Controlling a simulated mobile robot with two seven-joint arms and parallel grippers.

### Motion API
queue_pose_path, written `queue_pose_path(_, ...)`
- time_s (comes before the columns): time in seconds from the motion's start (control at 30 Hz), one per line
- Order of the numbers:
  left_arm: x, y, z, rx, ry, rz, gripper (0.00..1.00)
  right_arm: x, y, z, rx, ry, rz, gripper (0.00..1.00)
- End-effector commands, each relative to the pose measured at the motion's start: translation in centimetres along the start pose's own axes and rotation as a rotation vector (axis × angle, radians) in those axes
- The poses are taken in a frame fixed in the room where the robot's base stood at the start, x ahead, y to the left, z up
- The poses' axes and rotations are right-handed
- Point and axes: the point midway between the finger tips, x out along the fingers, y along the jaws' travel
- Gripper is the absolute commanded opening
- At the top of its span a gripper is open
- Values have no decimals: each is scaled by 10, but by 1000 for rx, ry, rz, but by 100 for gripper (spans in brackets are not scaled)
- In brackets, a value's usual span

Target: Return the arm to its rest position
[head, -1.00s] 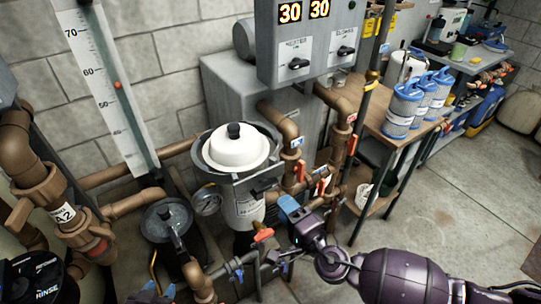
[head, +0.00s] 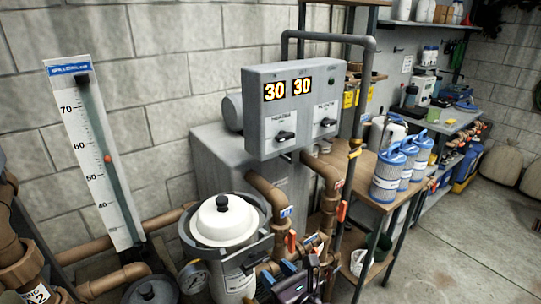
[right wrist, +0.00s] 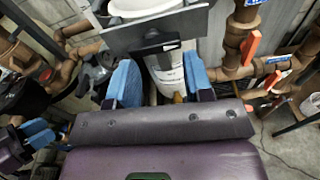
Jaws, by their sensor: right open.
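My right gripper (head: 281,273) is at the bottom centre of the head view, in front of the pipes and just right of the white-lidded pot. In the right wrist view its two blue fingers (right wrist: 160,84) stand wide apart with nothing held between them. The white pot body (right wrist: 168,75) is beyond that gap; I cannot tell how far. At the left edge of the right wrist view, blue pads beside a purple part (right wrist: 12,150) look like my left gripper; its opening is unclear. My left gripper does not show in the head view.
The grey control box (head: 290,108) reads 30 and 30. Brown pipes with red-handled valves (head: 291,241) crowd around the pot with its white lid (head: 224,222). A wooden bench (head: 378,180) carries blue-and-white filter cartridges (head: 389,178). Open floor (head: 455,245) lies at the right.

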Motion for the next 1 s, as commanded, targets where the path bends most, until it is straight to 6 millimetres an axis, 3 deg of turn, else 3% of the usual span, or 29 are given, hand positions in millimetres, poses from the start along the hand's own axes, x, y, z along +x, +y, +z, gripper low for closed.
queue_pose_path(0.37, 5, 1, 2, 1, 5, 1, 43, -6, -16, 10, 1143, -7, -76, 47)
queue_pose_path(0.57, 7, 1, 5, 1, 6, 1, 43, -27, -38, 0, 1819, -74, -144, 47)
queue_pose_path(0.7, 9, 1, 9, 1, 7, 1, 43, -56, -64, -19, 2311, -190, -202, 47)
queue_pose_path(0.8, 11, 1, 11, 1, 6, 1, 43, -84, -83, -38, 2588, -304, -244, 47)
queue_pose_path(1.0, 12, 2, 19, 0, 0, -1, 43, -154, -117, -86, 2894, -569, -349, 47)
